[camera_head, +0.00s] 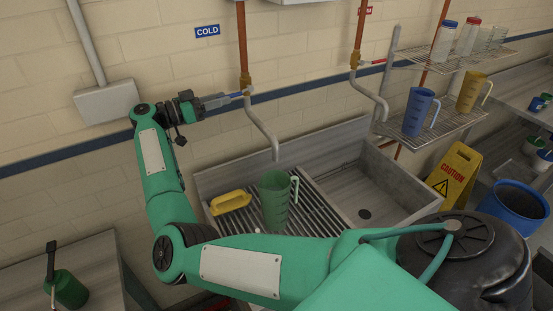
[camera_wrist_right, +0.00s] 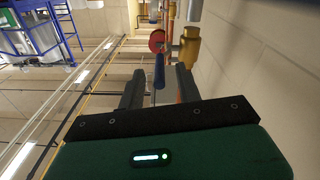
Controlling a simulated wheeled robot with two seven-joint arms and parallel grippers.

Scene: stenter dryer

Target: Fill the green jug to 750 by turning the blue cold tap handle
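The green jug (camera_head: 274,203) stands upright on the ribbed drainboard, below the open end of the cold tap's spout (camera_head: 262,130). No stream of water shows, and its scale and fill level are too small to read. The blue cold tap handle (camera_head: 238,95) sticks out left from the brass valve (camera_head: 246,82) under the COLD sign. My right gripper (camera_head: 222,100) is at the handle's free end. In the right wrist view the blue handle (camera_wrist_right: 159,72) lies between the two open fingers, with gaps on both sides. My left gripper is not in view.
A sink basin (camera_head: 400,196) lies right of the drainboard (camera_head: 312,222), where a yellow object (camera_head: 230,202) rests. A red-handled tap (camera_head: 373,62) is to the right. Wire shelves hold a blue jug (camera_head: 417,112) and a yellow jug (camera_head: 471,92). A caution sign (camera_head: 452,178) stands beyond.

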